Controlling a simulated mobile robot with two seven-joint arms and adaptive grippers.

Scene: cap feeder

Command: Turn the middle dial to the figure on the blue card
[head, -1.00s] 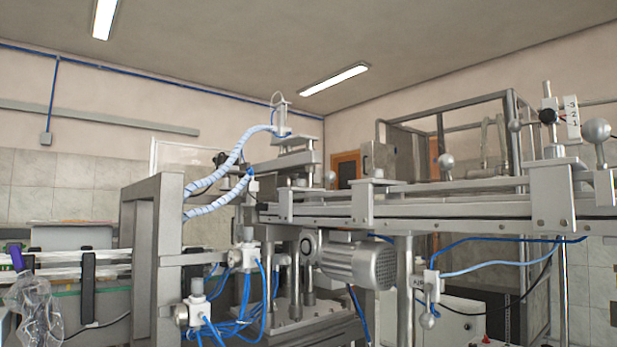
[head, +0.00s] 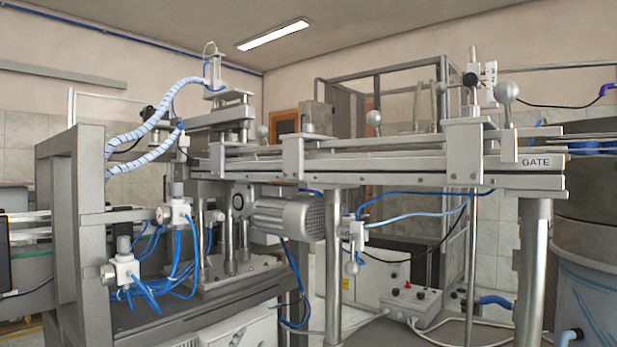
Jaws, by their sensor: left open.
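A small grey control box (head: 410,303) sits low right of centre, with red and dark knobs on top too small to read. Several white fittings with blue tubes hang on the machine: one lower left (head: 123,268), one above it (head: 176,213), one near the centre (head: 353,235). I cannot tell whether any of these is the middle dial. No blue card can be made out. Neither of my grippers shows.
A long metal rail marked GATE (head: 535,163) crosses the right half on steel posts. A grey motor (head: 290,217) hangs below it. A large blue-grey drum (head: 592,265) fills the right edge.

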